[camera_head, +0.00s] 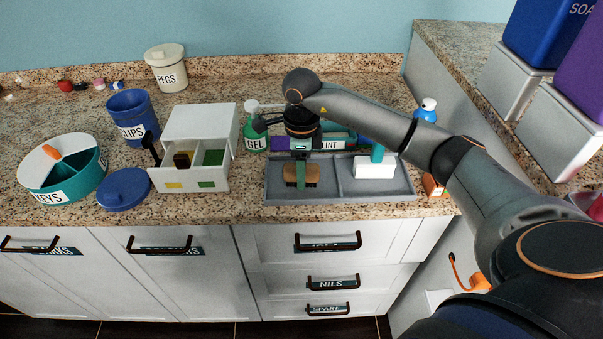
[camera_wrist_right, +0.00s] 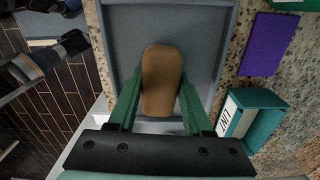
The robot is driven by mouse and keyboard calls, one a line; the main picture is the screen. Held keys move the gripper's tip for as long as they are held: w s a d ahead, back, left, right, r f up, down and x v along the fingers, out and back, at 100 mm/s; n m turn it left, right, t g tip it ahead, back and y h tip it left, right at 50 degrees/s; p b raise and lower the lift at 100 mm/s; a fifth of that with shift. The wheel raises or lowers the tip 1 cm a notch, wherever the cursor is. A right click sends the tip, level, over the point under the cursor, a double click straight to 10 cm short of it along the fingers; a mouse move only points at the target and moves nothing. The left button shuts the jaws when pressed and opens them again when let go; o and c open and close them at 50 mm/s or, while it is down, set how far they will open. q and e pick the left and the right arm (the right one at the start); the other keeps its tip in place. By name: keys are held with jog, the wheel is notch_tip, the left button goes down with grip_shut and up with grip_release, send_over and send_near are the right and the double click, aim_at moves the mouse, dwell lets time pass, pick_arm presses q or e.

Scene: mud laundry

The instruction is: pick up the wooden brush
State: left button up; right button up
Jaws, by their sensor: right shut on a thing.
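The wooden brush (camera_head: 312,174) lies in the left compartment of the grey two-part tray (camera_head: 335,194). Its brown rounded back shows in the right wrist view (camera_wrist_right: 160,78), between the two green fingers. My right gripper (camera_head: 302,183) points down over the left compartment and is shut on the brush. In the right wrist view the fingers (camera_wrist_right: 160,98) sit on either side of the brush. The brush's underside is hidden, so I cannot tell whether it still touches the tray floor. My left gripper is not in view.
A white block with a teal handle (camera_head: 375,168) stands in the tray's right compartment. A white drawer box (camera_head: 200,130), a blue cup (camera_head: 132,115) and a KEYS bowl (camera_head: 65,182) stand left. A green GEL bottle (camera_head: 254,135) and a LINT box (camera_wrist_right: 250,118) stand close behind the tray.

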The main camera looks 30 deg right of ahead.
grip_shut()
jog(key=shift+r, duration=0.1)
